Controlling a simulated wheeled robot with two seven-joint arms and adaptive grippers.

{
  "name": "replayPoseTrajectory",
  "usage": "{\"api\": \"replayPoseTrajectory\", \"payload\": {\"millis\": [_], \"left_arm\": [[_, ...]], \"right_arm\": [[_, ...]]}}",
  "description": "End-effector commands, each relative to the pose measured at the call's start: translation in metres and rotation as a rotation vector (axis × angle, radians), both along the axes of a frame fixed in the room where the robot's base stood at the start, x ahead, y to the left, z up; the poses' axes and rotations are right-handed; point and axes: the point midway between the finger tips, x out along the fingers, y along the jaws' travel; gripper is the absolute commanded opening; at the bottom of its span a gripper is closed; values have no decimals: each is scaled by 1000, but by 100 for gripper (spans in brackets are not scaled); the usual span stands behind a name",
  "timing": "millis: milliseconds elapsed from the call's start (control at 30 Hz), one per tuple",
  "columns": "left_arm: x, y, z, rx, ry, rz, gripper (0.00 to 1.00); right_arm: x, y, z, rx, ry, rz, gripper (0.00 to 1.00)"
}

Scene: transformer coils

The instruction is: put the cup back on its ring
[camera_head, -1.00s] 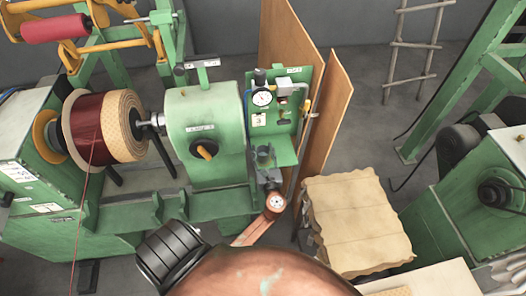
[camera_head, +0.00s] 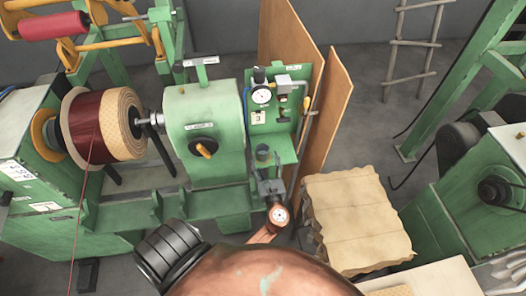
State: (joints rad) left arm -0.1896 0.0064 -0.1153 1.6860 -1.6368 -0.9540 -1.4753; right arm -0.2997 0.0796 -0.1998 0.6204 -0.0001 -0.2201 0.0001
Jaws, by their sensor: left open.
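The cup (camera_head: 262,153) is small and grey-blue. It stands upright at the green shelf (camera_head: 285,152) on the front of the green gauge panel. The ring cannot be made out clearly at this size, so I cannot tell whether the cup sits fully in it. My left gripper (camera_head: 269,178) is open and empty, just below the cup in the picture and apart from it. My copper-coloured left arm comes up from the bottom edge behind it. My right gripper is not in view.
The panel carries a pressure gauge (camera_head: 261,95). Brown boards (camera_head: 325,120) stand right of it. The green winding machine (camera_head: 205,130) with its coil (camera_head: 122,120) is on the left. A stack of tan sheets (camera_head: 356,215) lies to the right.

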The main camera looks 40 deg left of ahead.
Motion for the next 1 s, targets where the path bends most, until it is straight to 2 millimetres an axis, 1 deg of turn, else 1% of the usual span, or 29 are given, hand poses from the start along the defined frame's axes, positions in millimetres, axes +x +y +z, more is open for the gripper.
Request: {"api": "replayPoseTrajectory", "payload": {"millis": [33,100,200,333,533,1000], "left_arm": [[-8,-9,-2,-3,1,0,57],[-17,-20,-2,-2,0,1,57],[-27,-33,-1,-2,1,0,57],[-36,-44,-1,-1,0,1,57],[-40,-50,1,0,-1,1,57],[-40,-49,1,0,-1,1,57]], "right_arm": [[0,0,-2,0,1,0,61],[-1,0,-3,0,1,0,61],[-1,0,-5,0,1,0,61],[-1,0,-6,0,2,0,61],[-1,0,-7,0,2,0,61],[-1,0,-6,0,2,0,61]]}}
